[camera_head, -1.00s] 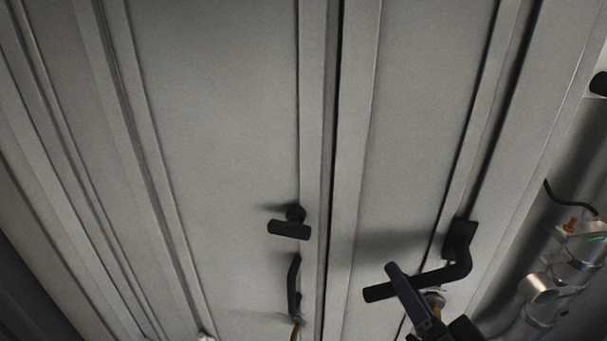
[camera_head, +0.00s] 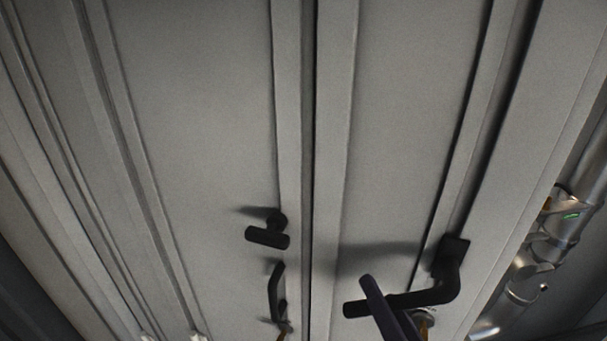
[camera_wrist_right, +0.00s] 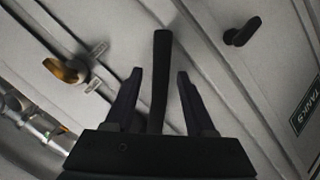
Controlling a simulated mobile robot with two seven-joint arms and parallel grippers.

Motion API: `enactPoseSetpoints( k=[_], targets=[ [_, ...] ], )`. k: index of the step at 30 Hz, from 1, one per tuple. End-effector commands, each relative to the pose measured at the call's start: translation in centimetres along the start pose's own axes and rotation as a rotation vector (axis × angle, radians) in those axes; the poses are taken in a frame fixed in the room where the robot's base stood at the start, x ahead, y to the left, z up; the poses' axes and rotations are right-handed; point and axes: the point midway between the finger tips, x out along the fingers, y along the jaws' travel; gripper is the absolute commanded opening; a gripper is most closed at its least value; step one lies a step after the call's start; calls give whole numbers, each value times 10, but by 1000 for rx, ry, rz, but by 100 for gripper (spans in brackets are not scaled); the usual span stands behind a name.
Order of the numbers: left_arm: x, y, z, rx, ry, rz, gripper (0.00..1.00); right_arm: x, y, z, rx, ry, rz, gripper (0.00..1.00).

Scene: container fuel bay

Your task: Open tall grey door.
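The tall grey door (camera_head: 395,130) fills the right half of the head view and looks shut along the dark seam. Its black cranked lever handle (camera_head: 440,290) sticks out near the bottom. My right gripper (camera_wrist_right: 159,77) is at this handle. In the right wrist view its two dark fingers stand apart, with the black handle bar (camera_wrist_right: 161,75) between them and gaps on both sides. In the head view one finger crosses in front of the handle; the gripper's body is cut off by the lower edge. My left gripper is not in view.
Left of the seam, a grey panel (camera_head: 200,130) carries a black T-shaped knob (camera_head: 267,235) and a black upright handle (camera_head: 276,292). The right wrist view shows a brass-coloured knob (camera_wrist_right: 66,70), a black knob (camera_wrist_right: 242,31) and a dark "TANKS" label (camera_wrist_right: 306,104).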

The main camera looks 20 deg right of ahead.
Motion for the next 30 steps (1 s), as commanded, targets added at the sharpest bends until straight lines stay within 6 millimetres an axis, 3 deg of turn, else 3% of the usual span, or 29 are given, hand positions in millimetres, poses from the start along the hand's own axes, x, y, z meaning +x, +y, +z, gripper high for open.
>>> enactPoseSetpoints(
  k=[8, 21, 30],
  targets=[
    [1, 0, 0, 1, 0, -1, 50, -4, 0, 0, -1, 0, 0, 55],
    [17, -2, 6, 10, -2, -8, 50, -77, 2, 2, 0, -2, 2, 55],
    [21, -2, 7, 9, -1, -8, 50, -99, 0, 0, -1, 0, 0, 55]
  ],
)
